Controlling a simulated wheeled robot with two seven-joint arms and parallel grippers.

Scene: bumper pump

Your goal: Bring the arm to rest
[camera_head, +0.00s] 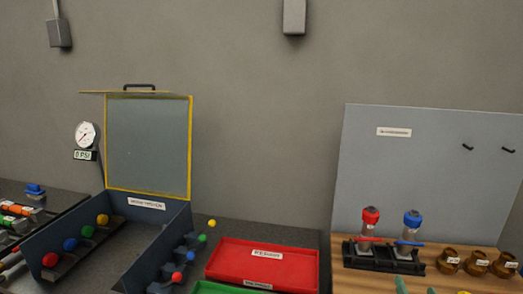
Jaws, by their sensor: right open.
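I see neither of my grippers and no part of my arms clearly in the head view. The open-topped dark box (150,222) stands on the left with its yellow-framed clear panel (148,145) raised. Colored balls, red (50,260), blue (70,244), green (88,231) and yellow (102,219), sit in a row inside its left part. A matching row of colored knobs (190,256) runs along its right side. A gauge (85,135) on the wall side has a label below it that appears to read 0 PSI.
A red tray (225,262) lies mid-counter, with part of a green tray (215,288) before it. On the wooden board (342,248) at right, a black rack (350,256) holds red-topped (371,217) and blue-topped (412,218) fittings. Brass fittings (475,264) stand beside it. A grey panel (430,170) rises behind.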

